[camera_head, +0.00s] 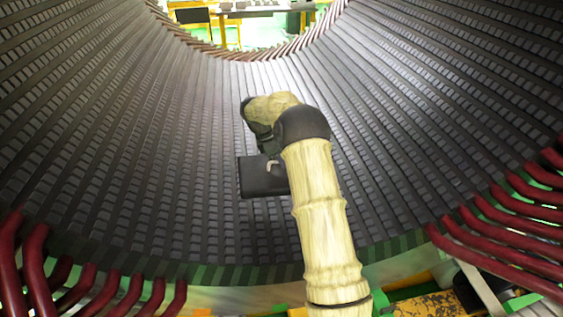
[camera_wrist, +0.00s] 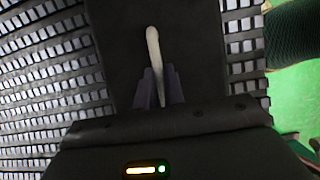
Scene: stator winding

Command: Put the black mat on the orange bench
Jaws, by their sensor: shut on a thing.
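The black mat (camera_head: 258,180) is a flat dark panel in the middle of the head view, below my bent wrist, over the ribbed inner wall of the stator. In the wrist view the mat (camera_wrist: 195,40) fills the upper middle. A pale upright handle (camera_wrist: 153,45) shows against it. My gripper (camera_wrist: 158,90) is shut on this handle, with purple-grey fingers on both sides. A worn yellow-orange surface (camera_head: 438,304) shows at the lower right of the head view; I cannot tell whether it is the orange bench.
The stator's ribbed bore (camera_head: 150,150) curves around my arm. Dark red bent winding bars (camera_head: 500,245) stick out at the near lower left and right. Through the far opening a dark table (camera_head: 265,12) with small items shows. Green floor (camera_wrist: 295,100) shows at the wrist view's right.

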